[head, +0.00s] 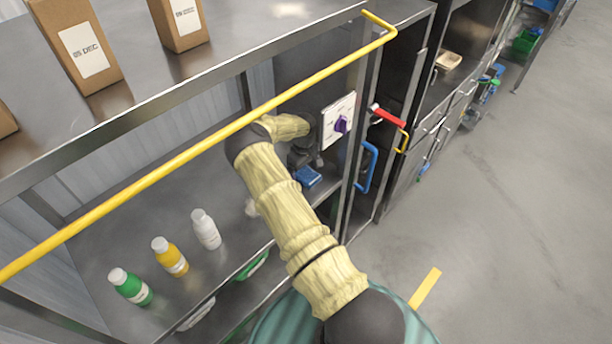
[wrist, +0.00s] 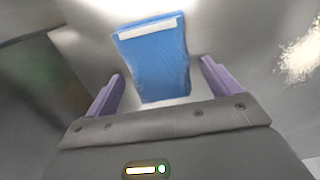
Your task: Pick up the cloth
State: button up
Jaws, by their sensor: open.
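The blue cloth (wrist: 152,62) lies on the metal shelf and has a white strip along its far edge in the wrist view. In the head view a small part of the cloth (head: 307,178) shows just below my gripper, with the rest hidden by it. My gripper (wrist: 162,88) is open, with its two purple fingers on either side of the cloth's near end. The cloth appears between the fingers, but I cannot tell whether they touch it. In the head view my gripper (head: 303,157) is dark and partly hidden by the arm.
White (head: 206,229), yellow (head: 170,257) and green (head: 131,287) bottles stand left on the shelf. A yellow rail (head: 190,153) crosses in front, above my arm. A white panel with a purple knob (head: 341,123) is right of my gripper.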

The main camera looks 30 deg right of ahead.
aim_at(303, 173)
jog(key=shift+w, duration=0.1)
jog(key=c, duration=1.1)
jog(key=shift+o, duration=0.2)
jog(key=shift+r+b, duration=0.1)
jog(key=shift+b, duration=0.35)
jog(key=shift+a+r+b, duration=0.1)
jog(key=shift+a+b, duration=0.05)
jog(key=shift+b, duration=0.2)
jog(key=r+b, duration=0.3)
jog(key=r, duration=0.3)
jog(key=shift+s+r, duration=0.15)
jog(key=shift+s, duration=0.05)
jog(key=s+a+b, duration=0.2)
jog(key=s+a, duration=0.1)
jog(key=a, duration=0.6)
jog(key=s+a+b, duration=0.3)
jog(key=a, duration=0.6)
jog(key=shift+s+a+r, duration=0.15)
jog(key=shift+s+a, duration=0.1)
jog(key=shift+s, duration=0.05)
